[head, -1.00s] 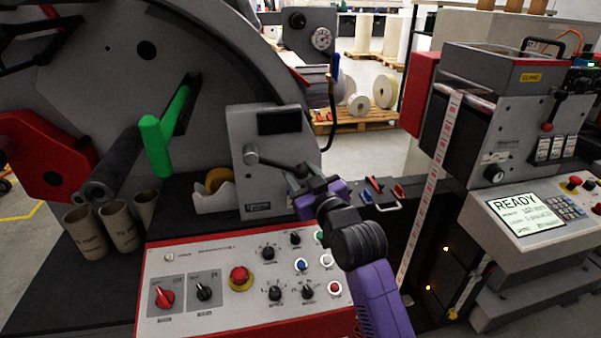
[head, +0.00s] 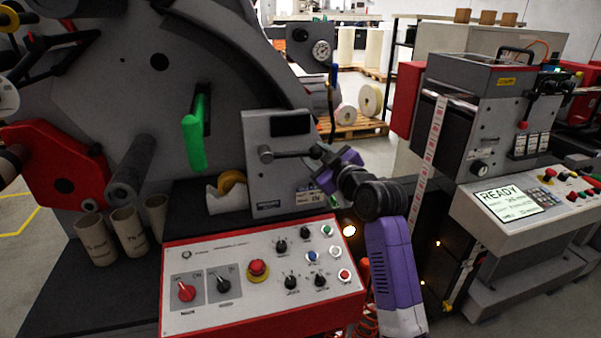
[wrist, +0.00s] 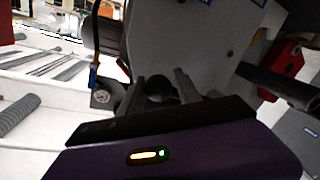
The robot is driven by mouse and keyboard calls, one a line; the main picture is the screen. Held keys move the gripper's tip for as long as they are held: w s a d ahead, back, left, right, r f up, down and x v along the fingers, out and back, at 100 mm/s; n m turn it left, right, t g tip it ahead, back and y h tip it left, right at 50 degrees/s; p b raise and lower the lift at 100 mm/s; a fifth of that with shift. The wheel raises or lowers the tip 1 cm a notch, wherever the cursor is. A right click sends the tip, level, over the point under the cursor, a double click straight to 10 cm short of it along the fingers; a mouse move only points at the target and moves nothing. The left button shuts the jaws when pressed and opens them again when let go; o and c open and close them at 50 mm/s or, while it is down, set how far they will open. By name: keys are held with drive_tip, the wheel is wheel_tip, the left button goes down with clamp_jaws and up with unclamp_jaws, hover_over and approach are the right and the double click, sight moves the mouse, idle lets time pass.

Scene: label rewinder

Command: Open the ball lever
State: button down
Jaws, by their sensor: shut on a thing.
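The ball lever (head: 290,154) is a dark rod on the front of a grey box (head: 258,185) with a dark display. From its round hub at the left, the rod runs nearly level to the right. My gripper (head: 315,153) is at the right end of the rod, shut on its ball, which the jaws hide in the head view. In the wrist view the dark ball (wrist: 158,88) sits between the two fingers of my gripper (wrist: 159,92).
A red-edged control panel (head: 255,275) with knobs and a red stop button lies below. A tape roll (head: 232,183) stands left of the box, and a green bar (head: 195,135) sticks out further left. Cardboard cores (head: 128,230) stand at the left. A labelling machine (head: 480,110) is at the right.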

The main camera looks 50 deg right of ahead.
drive_tip(key=r+n, duration=0.1)
drive_tip(key=r, duration=0.1)
drive_tip(key=r+n+p, duration=0.2)
drive_tip(key=r, duration=0.1)
drive_tip(key=shift+w+a+r+n+g, duration=0.25)
drive_tip(key=shift+a+r+n+g, duration=0.1)
drive_tip(key=shift+n+g, duration=0.05)
drive_tip(key=shift+w+a+r+n+p, duration=0.2)
drive_tip(key=shift+a+r+n+p, duration=0.15)
drive_tip(key=shift+r+n+p, duration=0.4)
drive_tip(key=shift+w+a+r+n+g+p, duration=0.2)
drive_tip(key=shift+a+r+n+g+p, duration=0.1)
drive_tip(key=shift+n, duration=0.15)
drive_tip(key=c, duration=0.9)
unclamp_jaws()
drive_tip(key=shift+w, duration=0.1)
drive_tip(key=shift+o, duration=0.2)
drive_tip(key=shift+f, duration=0.1)
drive_tip(key=b+v, duration=0.1)
drive_tip(key=v, duration=0.7)
